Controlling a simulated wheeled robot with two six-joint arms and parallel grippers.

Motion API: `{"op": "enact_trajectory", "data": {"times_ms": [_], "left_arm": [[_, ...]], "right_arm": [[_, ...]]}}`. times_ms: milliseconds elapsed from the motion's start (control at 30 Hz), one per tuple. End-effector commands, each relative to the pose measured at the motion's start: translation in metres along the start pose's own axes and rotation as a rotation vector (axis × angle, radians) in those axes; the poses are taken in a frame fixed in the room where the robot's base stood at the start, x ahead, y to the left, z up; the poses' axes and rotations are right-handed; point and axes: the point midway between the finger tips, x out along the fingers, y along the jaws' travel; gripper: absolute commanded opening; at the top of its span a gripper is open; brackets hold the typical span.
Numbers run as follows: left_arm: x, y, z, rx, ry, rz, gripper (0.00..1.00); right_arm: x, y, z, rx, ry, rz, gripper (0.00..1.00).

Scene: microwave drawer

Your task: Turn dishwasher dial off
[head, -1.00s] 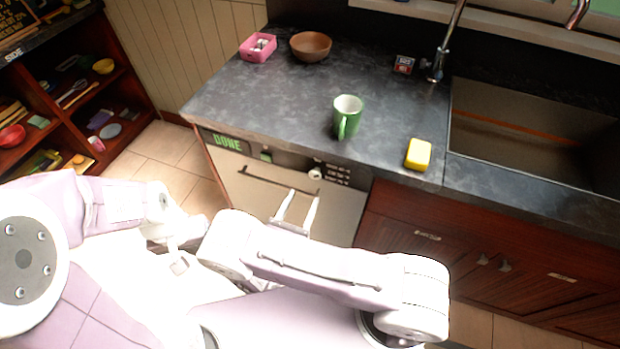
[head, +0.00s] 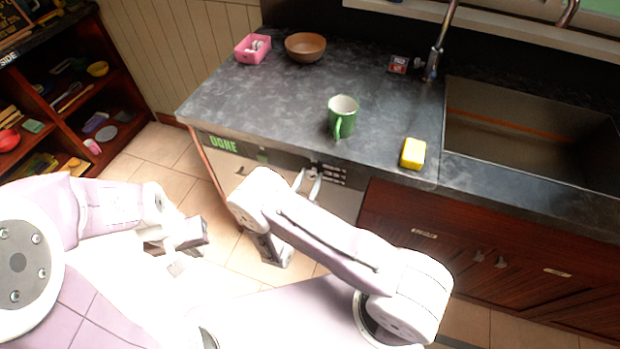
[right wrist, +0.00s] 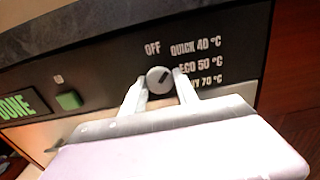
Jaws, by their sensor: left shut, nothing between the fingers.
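The dishwasher's dial (right wrist: 160,80) is a round grey knob with a dark pointer line, on the black control panel. The line slants up and right, toward the "QUICK 40 °C" label; the "OFF" label (right wrist: 152,48) is above the dial. My right gripper (right wrist: 161,88) is open, with one finger on each side of the dial. Whether the fingers touch it is unclear. In the head view this gripper (head: 308,183) is at the dishwasher (head: 232,178) front, under the counter edge. My left gripper (head: 203,232) is shut and empty, low at left, away from the dishwasher.
A green button (right wrist: 69,100) and a green "DONE" display (right wrist: 17,105) are left of the dial. On the counter (head: 225,105) are a green mug (head: 341,115), yellow sponge (head: 413,153), brown bowl (head: 305,46) and pink box (head: 252,50). A sink (head: 520,130) is at right.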

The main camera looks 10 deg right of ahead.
Motion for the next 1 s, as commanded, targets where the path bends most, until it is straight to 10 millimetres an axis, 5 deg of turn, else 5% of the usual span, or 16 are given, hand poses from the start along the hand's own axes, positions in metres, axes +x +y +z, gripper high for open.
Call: {"op": "enact_trajectory", "data": {"times_ms": [467, 1000], "left_arm": [[-0.0013, 0.0, -0.0001, 0.0, 0.0, 0.0, 0.0], [-0.0053, 0.0001, -0.0005, 0.0, 0.0, 0.0, 0.0]], "right_arm": [[-0.0001, -0.0001, 0.0003, -0.102, 0.0, 0.0, 0.0], [-0.0001, -0.0008, 0.0009, -0.541, 0.0, 0.0, 0.0]]}}
